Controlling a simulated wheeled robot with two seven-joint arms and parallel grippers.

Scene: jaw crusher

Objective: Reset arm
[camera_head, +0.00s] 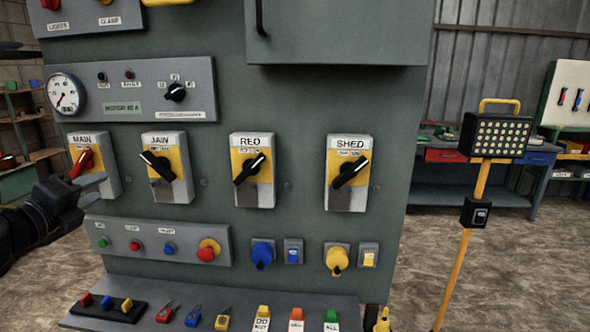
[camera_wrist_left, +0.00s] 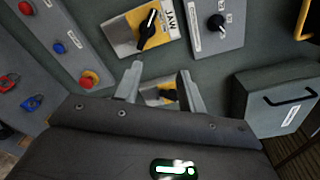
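My left gripper (camera_head: 97,189) comes in from the left in the head view, just below the red handle (camera_head: 82,163) of the MAIN switch (camera_head: 106,165). In the left wrist view its two fingers (camera_wrist_left: 160,85) stand apart, with part of a yellow switch plate (camera_wrist_left: 152,97) and a dark part seen between them. The gap looks empty; whether a finger touches the switch I cannot tell. The JAW switch (camera_head: 167,167) is right of MAIN and also shows above the fingers in the left wrist view (camera_wrist_left: 125,38). My right gripper is not in view.
A button panel (camera_head: 130,237) lies below, above a ledge (camera_head: 206,300) with padlocks and tags. A work light (camera_head: 495,135) stands right, with open floor around it.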

